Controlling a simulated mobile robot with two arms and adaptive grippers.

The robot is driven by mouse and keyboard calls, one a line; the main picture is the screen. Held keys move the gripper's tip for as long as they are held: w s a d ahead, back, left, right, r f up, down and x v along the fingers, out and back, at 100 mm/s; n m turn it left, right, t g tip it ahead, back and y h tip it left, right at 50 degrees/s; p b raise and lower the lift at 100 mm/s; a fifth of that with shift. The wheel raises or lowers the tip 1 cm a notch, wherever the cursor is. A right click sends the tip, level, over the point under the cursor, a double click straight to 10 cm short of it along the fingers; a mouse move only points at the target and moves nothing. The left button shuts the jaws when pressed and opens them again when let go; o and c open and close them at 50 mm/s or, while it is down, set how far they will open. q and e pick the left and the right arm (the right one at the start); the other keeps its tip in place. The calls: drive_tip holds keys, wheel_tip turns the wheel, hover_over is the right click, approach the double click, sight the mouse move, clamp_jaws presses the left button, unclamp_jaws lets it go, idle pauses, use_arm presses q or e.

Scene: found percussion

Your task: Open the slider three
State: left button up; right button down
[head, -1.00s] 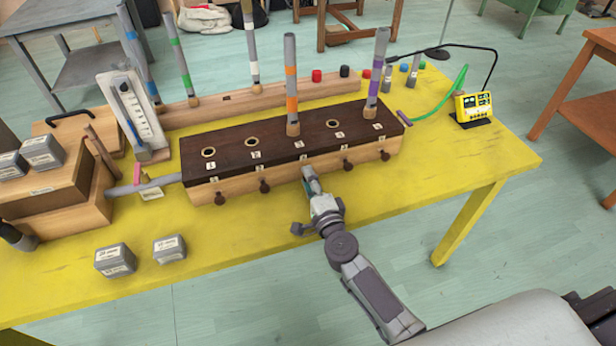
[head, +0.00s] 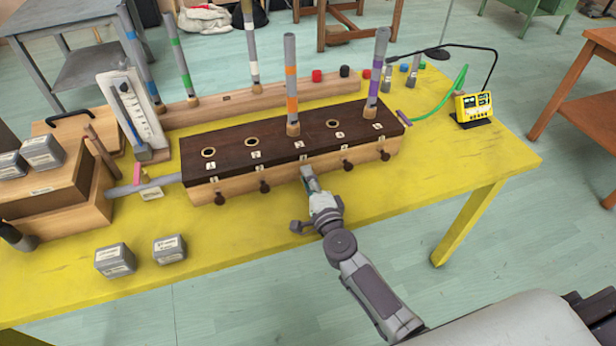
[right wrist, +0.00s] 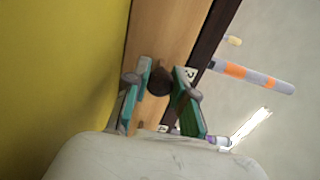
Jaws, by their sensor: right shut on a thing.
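The long wooden box (head: 235,185) with a dark top (head: 225,165) stands on the yellow table, with a row of dark slider knobs along its front. The third knob, slider three (right wrist: 158,82), shows in the right wrist view between the teal finger pads. In the head view the fingers hide it. My right gripper (head: 308,172) is at the middle of the box front, shut on this knob; it also shows in the right wrist view (right wrist: 162,92). An orange-banded tube (head: 291,75) stands upright on the box top above it. My left gripper is not in view.
Neighbouring knobs (head: 265,187) (head: 348,166) sit on either side. A purple-banded tube (head: 377,70) stands at the box's right end. Grey metal blocks (head: 115,260) lie at the front left. The yellow table (head: 230,245) is clear in front of the box.

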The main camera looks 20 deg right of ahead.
drive_tip(key=s, duration=0.2)
drive_tip(key=shift+s, duration=0.4)
drive_tip(key=c, duration=1.2)
unclamp_jaws()
drive_tip(key=s, duration=1.2)
drive_tip(key=shift+d, duration=0.25)
